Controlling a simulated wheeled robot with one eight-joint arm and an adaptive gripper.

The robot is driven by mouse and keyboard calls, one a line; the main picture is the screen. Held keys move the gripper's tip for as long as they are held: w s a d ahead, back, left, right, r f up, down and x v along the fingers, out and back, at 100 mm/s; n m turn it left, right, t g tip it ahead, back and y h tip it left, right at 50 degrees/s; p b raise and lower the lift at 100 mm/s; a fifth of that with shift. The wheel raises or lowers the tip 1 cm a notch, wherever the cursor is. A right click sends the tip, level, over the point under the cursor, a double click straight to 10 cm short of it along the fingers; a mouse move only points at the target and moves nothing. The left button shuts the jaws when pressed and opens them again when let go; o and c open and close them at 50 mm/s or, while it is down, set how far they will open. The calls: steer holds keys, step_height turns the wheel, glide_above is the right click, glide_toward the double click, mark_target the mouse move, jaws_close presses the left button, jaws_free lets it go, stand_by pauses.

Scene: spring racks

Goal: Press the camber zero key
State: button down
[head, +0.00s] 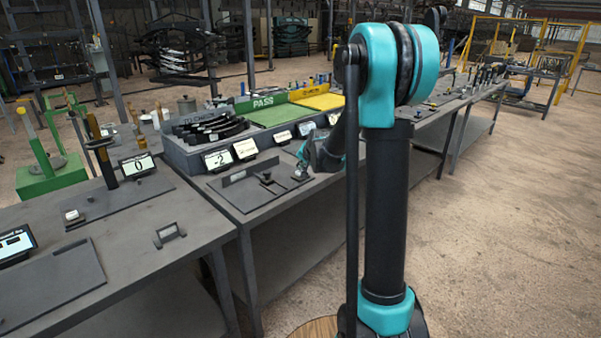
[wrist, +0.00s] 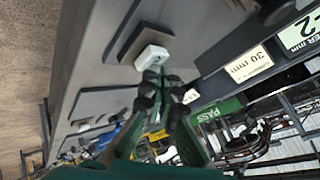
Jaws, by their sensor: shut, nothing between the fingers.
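A white key (wrist: 152,57) sits on a dark sloped block in the wrist view. My gripper (wrist: 160,75) is shut and empty, its fingertips right by the key's near edge; I cannot tell if they touch. In the head view my gripper (head: 302,168) is low over the right part of the middle bench and partly hides the key there. The camber display (head: 217,159) reads -2 and stands at the back left of that bench. Part of it also shows in the wrist view (wrist: 301,34), with the words "ER mm".
A grey rack (head: 185,157) of dark leaf springs, a green PASS tray (head: 278,114) and a yellow tray (head: 322,101) lie behind. Another bench at left has a display (head: 137,164) reading 0 and a white key (head: 72,215).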

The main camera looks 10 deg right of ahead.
steer(key=shift+f, duration=0.25)
stand_by(0.6)
steer(key=shift+r, duration=0.95)
steer(key=shift+r, duration=0.1)
steer(key=shift+r, duration=2.4)
steer(key=s+d+f+n+g, duration=0.1)
steer(key=s+f, duration=0.4)
steer(key=s, duration=0.8)
steer(key=s+d+f+n+g+h, duration=0.1)
steer(key=s+f, duration=0.4)
steer(key=s, duration=0.9)
steer(key=s+d+f+n+g+h, duration=0.1)
steer(key=s+f+n, duration=0.3)
steer(key=s, duration=1)
steer(key=shift+d+f+n+g, duration=0.3)
steer(key=shift+d+f+g, duration=0.15)
steer(key=shift+f+g, duration=0.4)
